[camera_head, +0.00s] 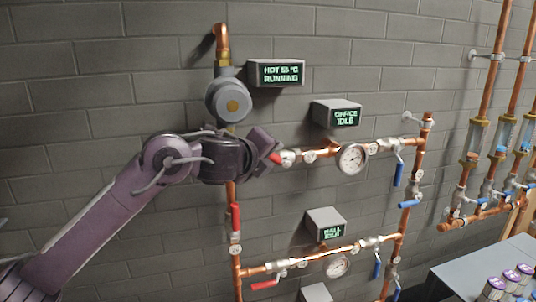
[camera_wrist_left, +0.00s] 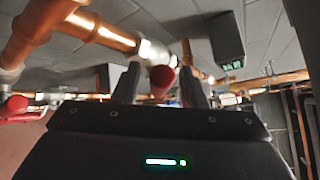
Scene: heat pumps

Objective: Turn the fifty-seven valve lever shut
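My left gripper (camera_head: 270,150) is at the left end of the upper copper branch pipe, beside a valve with a red lever (camera_head: 276,158). In the left wrist view the red lever's end (camera_wrist_left: 162,78) shows between the two separated fingers (camera_wrist_left: 160,88), with gaps at its sides, so the gripper looks open around it. Most of this lever is hidden by my gripper in the head view. Small round tags hang by the valves, but their numbers are too small to read, so I cannot tell which is fifty-seven. My right gripper is not in view.
Other red levers are on the vertical pipe (camera_head: 235,217) and the lower branch (camera_head: 264,285). Blue levers hang at right, one on the upper branch (camera_head: 398,173). A gauge (camera_head: 352,158) and the "OFFICE IDLE" display (camera_head: 337,114) are nearby. A grey table (camera_head: 462,277) stands lower right.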

